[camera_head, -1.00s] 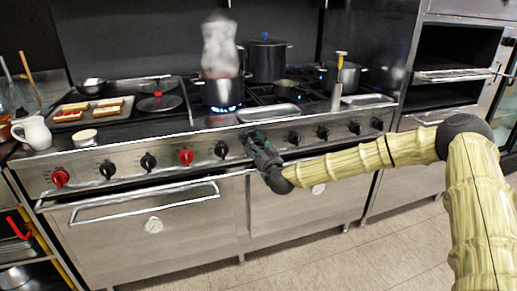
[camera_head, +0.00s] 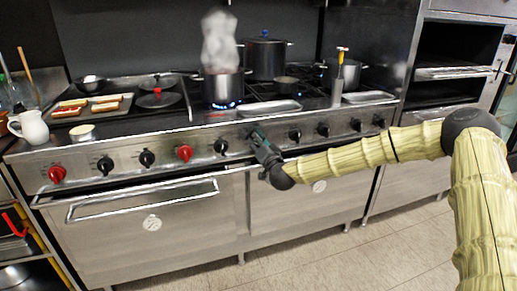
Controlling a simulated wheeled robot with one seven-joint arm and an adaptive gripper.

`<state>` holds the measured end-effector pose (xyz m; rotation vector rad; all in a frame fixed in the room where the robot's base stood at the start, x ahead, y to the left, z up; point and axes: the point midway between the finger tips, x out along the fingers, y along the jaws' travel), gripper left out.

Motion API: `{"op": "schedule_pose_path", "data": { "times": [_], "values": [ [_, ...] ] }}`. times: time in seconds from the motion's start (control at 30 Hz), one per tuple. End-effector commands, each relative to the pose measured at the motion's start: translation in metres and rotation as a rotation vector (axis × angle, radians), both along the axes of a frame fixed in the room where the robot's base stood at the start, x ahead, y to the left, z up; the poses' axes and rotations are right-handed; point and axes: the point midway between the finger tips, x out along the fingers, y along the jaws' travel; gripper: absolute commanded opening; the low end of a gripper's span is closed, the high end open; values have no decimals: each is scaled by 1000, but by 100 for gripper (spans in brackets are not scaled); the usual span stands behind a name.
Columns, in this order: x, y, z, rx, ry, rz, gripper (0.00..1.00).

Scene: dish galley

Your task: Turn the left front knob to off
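The stove's front panel (camera_head: 125,158) carries a row of knobs. A red knob (camera_head: 57,174) is at its far left and another red knob (camera_head: 185,153) is nearer the middle; the other visible knobs are black. A black knob (camera_head: 221,147) is just left of my gripper (camera_head: 256,136). My gripper is at the panel between that knob and another black knob (camera_head: 295,134), covering the panel there. I cannot tell whether it touches a knob or how far its fingers are apart. A steaming pot (camera_head: 222,86) stands over a lit blue flame (camera_head: 226,105) at the front burner.
A large lidded pot (camera_head: 265,62) and more cookware stand behind and to the right. A white pitcher (camera_head: 30,127) and a tray of sandwiches (camera_head: 88,110) are at left. Oven door handles (camera_head: 145,200) stick out below the panel. The floor in front is clear.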

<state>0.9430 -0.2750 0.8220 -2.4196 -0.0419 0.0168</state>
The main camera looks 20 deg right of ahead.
Motion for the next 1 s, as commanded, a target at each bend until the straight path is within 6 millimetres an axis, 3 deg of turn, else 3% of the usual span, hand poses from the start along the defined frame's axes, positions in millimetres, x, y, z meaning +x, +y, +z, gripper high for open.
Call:
{"op": "schedule_pose_path", "data": {
  "times": [0.6, 1.0],
  "values": [
    [1, -4, -6, 572, 18, -4, 20],
    [1, -5, -5, 806, 24, -5, 20]
  ]
}}
